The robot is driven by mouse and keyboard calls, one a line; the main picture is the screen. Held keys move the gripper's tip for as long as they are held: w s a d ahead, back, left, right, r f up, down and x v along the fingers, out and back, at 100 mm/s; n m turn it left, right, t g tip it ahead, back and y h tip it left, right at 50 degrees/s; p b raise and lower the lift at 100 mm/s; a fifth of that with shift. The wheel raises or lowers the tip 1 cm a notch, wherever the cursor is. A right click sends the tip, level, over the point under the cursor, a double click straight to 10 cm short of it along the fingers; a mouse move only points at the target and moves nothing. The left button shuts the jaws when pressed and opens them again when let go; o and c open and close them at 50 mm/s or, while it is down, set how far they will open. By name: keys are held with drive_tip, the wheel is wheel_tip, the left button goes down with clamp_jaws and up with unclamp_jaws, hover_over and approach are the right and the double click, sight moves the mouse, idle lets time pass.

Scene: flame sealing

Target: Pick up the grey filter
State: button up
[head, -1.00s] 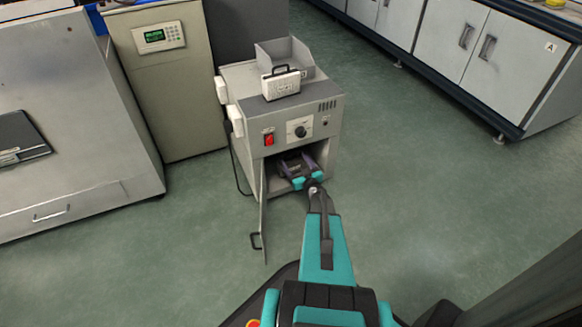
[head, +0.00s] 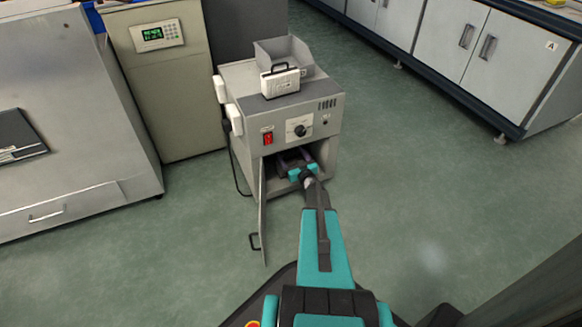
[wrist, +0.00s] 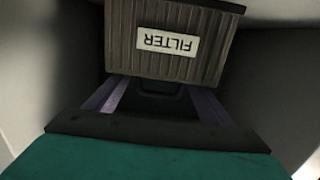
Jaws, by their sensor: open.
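The grey filter (wrist: 190,20) fills the upper middle of the wrist view. It is a ribbed dark grey block with a white label reading FILTER, seen upside down. A dark handle-like part (wrist: 160,86) shows at its near edge. My gripper (wrist: 160,96) is open, its two purple-grey fingers pointing toward the filter, one on each side of the handle-like part. I cannot tell whether they touch it. In the head view my gripper (head: 291,160) reaches into the lower opening of the grey machine (head: 325,125), where I cannot make out the filter.
The machine's door (head: 263,215) hangs open to the left of my arm. Inner walls (wrist: 275,75) stand close on both sides of the filter. A white case (head: 281,82) and a grey tray (head: 284,53) sit on top of the machine. Green floor is clear to the right.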

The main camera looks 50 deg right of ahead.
drive_tip(key=shift+b+x, duration=0.6)
drive_tip(key=shift+x, duration=1)
drive_tip(key=shift+f, duration=0.1)
drive_tip(key=c, duration=1.5)
drive_tip(key=shift+c, duration=0.2)
drive_tip(key=shift+s, duration=0.1)
wheel_tip(320, 180, up, 8)
drive_tip(key=p, duration=0.5)
drive_tip(key=f+p+v, duration=0.1)
drive_tip(key=p+v, duration=0.3)
drive_tip(key=v, duration=1.6)
drive_tip(key=shift+f+p, duration=0.35)
drive_tip(key=shift+f, duration=0.05)
